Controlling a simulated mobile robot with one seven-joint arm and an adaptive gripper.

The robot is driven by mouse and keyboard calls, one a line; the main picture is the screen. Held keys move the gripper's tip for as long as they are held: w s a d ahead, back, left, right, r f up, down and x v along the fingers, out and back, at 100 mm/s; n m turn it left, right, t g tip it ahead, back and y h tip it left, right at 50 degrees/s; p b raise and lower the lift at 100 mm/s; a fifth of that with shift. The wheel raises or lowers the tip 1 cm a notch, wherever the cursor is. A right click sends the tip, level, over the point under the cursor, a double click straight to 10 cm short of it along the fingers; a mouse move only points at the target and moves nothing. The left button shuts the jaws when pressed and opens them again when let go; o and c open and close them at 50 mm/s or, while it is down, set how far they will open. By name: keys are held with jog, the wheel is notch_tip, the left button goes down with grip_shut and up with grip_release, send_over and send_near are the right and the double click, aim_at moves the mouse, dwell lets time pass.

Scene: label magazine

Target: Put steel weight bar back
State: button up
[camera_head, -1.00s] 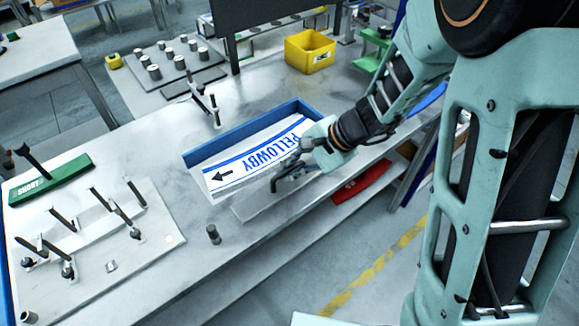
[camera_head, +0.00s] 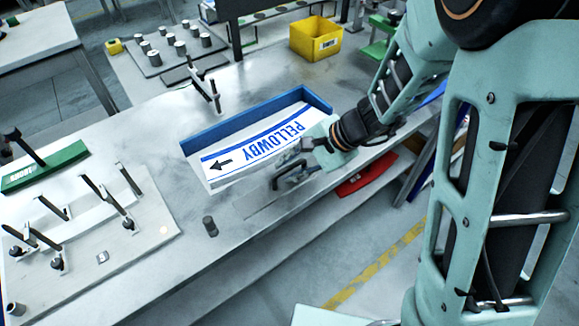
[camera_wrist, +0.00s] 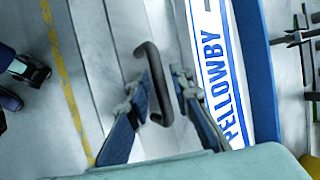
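The steel weight bar (camera_head: 250,203) lies flat on the bench along the near side of the blue-walled label tray (camera_head: 240,124). Its dark bent handle (camera_wrist: 163,90) stands up from it. A stack of white PELLOWBY labels (camera_head: 225,165) sits in the tray. My gripper (camera_wrist: 161,88) is over the bar, with one finger on each side of the handle. Gaps show between the fingers and the handle, so it looks open. In the head view, my gripper (camera_head: 290,170) partly hides the bar and handle.
A small dark cylinder (camera_head: 210,226) stands left of the bar near the front edge. A white fixture plate with upright pins (camera_head: 150,215) is at the left. A yellow bin (camera_head: 315,40) stands at the back. A red piece (camera_head: 365,177) lies below the bench edge.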

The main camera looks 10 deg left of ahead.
jog(key=shift+o, duration=0.2)
jog(key=shift+r+p, duration=0.25)
jog(key=shift+p, duration=0.05)
jog(key=v, duration=1.1)
jog(key=shift+d+r+p, duration=0.25)
jog(key=shift+d+p, duration=0.1)
jog(key=shift+p, duration=0.1)
